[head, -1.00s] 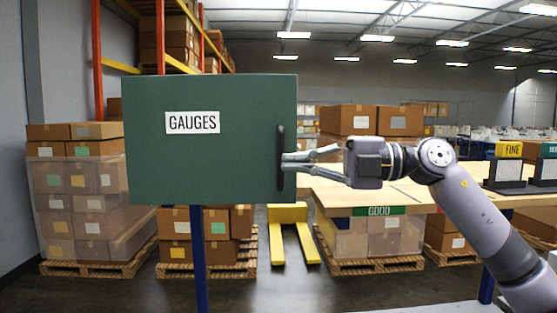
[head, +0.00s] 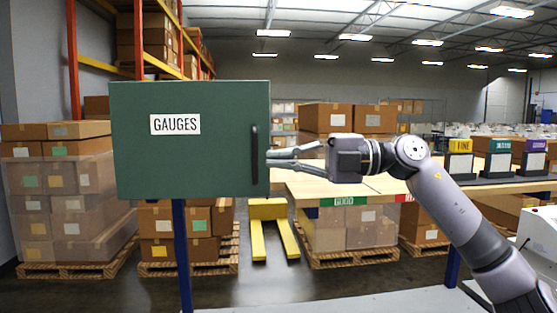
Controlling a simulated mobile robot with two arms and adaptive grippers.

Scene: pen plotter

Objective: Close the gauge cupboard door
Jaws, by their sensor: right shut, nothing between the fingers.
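The green gauge cupboard door (head: 190,160), labelled GAUGES (head: 175,124), faces me as a flat upright panel on a blue post. Its dark vertical handle (head: 254,155) is near the right edge. No gap shows around the door from here, and the cupboard's sides and inside are hidden. My right gripper (head: 272,160) is shut and empty, with its fingertips at the door's right edge just beside the handle. I cannot tell whether they touch it. My left gripper is not in view.
A light wooden workbench (head: 310,188) extends right from behind my right gripper, with coloured labelled stands (head: 459,160) on it. Boxed pallets (head: 65,200) and a yellow pallet jack (head: 268,209) stand behind the cupboard. Floor in front of the pallets is clear.

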